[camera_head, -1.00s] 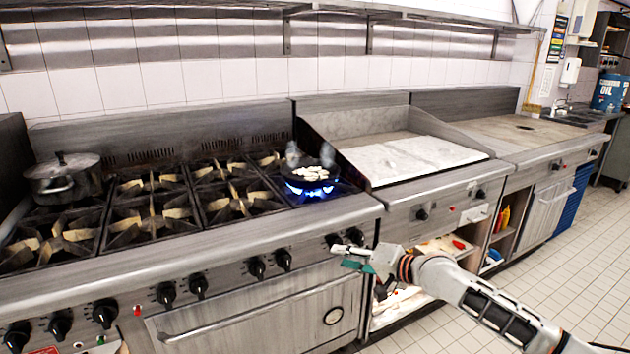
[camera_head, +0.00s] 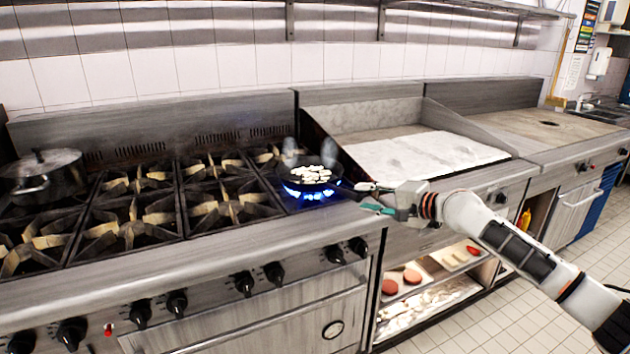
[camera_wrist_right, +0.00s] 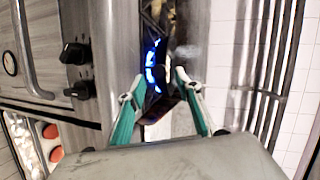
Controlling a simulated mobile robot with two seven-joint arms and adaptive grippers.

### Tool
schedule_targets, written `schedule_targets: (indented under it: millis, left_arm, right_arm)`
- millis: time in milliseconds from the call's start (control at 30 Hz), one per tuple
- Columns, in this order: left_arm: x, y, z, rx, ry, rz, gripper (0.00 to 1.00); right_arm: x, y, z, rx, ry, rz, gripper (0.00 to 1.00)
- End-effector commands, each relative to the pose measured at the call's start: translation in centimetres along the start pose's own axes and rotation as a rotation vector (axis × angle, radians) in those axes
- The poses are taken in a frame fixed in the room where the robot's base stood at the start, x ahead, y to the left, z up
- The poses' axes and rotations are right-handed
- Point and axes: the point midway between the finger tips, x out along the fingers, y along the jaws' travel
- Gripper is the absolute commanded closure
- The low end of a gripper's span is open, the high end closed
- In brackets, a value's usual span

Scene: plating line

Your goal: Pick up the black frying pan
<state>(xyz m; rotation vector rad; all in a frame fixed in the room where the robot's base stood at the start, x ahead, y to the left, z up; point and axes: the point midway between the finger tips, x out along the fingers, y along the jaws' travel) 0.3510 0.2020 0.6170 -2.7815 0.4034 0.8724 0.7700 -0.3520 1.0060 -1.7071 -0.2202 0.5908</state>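The black frying pan (camera_head: 290,178) sits on the front right burner of the stove, over blue flames. Several pale pieces of food (camera_head: 315,174) lie in it, and its handle points right, towards my right gripper (camera_head: 368,197). The right gripper is just beyond the stove's front right corner, at the handle's end. In the right wrist view its two green-sided fingers (camera_wrist_right: 159,84) are spread apart, with a dark shape between them that looks like the handle. I cannot tell whether they touch it. My left gripper is out of view.
A lidded steel pot (camera_head: 45,176) stands on the stove's far left. A flat griddle (camera_head: 425,152) with raised side walls is right of the pan. Knobs (camera_head: 274,274) line the stove's front. A shelf below the griddle holds trays (camera_head: 412,281) with food.

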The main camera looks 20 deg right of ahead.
Motion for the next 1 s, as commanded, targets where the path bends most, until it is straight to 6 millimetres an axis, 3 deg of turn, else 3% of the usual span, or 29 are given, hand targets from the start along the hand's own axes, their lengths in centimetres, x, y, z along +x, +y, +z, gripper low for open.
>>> schedule_targets:
  millis: [333, 667, 800, 967, 1000]
  left_arm:
    - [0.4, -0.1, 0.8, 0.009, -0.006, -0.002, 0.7]
    - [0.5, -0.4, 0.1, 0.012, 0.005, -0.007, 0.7]
    - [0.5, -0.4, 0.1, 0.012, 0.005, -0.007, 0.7]
    - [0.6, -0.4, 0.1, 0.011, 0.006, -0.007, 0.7]
    - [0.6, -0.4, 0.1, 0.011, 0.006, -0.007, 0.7]
  right_arm:
    - [4.6, 0.1, 0.0, 0.0, 0.0, 0.0, 0.66]
    - [5.3, 0.0, 0.0, -0.002, 0.001, 0.001, 0.66]
    - [5.3, 0.0, 0.0, -0.002, 0.001, 0.001, 0.97]
    - [5.3, 0.0, 0.0, -0.002, 0.001, 0.001, 1.0]
    - [5.2, -0.8, -0.2, -0.003, 0.004, -0.013, 1.0]
